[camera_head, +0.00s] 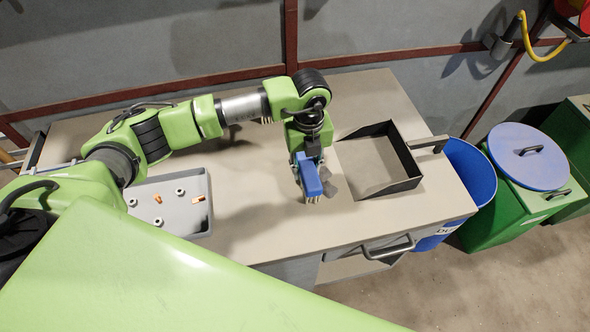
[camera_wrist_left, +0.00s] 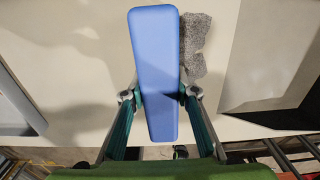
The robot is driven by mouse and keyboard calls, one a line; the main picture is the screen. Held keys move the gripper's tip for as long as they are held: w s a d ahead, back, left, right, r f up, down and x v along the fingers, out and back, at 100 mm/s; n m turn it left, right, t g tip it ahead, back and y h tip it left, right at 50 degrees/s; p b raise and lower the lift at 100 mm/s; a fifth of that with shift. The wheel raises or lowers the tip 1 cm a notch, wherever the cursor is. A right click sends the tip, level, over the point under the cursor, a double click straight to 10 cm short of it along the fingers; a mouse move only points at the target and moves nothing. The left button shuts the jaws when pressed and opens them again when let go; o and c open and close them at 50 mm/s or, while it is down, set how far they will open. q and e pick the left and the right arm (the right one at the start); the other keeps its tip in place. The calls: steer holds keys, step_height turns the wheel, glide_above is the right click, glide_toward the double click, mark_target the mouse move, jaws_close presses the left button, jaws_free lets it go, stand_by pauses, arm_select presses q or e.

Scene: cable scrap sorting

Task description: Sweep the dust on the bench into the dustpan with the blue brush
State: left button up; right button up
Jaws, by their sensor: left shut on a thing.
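The blue brush (camera_head: 311,177) is held bristles down at the bench top, near the middle of the bench. My left gripper (camera_head: 307,158) is shut on it; in the left wrist view the brush (camera_wrist_left: 155,60) lies between the two fingers (camera_wrist_left: 160,100). Grey dust (camera_head: 328,182) lies on the bench just right of the brush, and it also shows beside the brush in the left wrist view (camera_wrist_left: 193,45). The black dustpan (camera_head: 402,186) lies on the bench to the right of the dust, its handle (camera_head: 428,144) pointing right. My right gripper is not in view.
A grey tray (camera_head: 207,222) with metal nuts and copper-coloured pieces sits on the bench at left. A blue bin (camera_head: 475,170) and a green bin with a blue lid (camera_head: 530,155) stand beyond the bench's right edge. A drawer handle (camera_head: 388,248) sticks out at the front.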

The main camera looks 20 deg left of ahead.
arm_select(q)
steer(key=w+d, duration=0.1)
steer(key=w+d+b, duration=0.1)
steer(key=d, duration=0.1)
steer(key=shift+b, duration=0.3)
steer(key=w+d+b, duration=0.1)
steer(key=w+d, duration=0.1)
steer(key=shift+d+b, duration=0.35)
steer(key=shift+d, duration=0.05)
steer(key=shift+w+d+r, duration=0.15)
steer(key=shift+d+r, duration=0.05)
steer(key=a+r+p, duration=0.1)
steer(key=s+a+r+p, duration=0.1)
steer(key=r+p, duration=0.1)
steer(key=s+a+r+p, duration=0.1)
steer(key=r+p, duration=0.1)
steer(key=shift+s+a+r+p, duration=0.45)
steer(key=shift+a+r+p, duration=0.15)
steer(key=shift+r+p, duration=0.2)
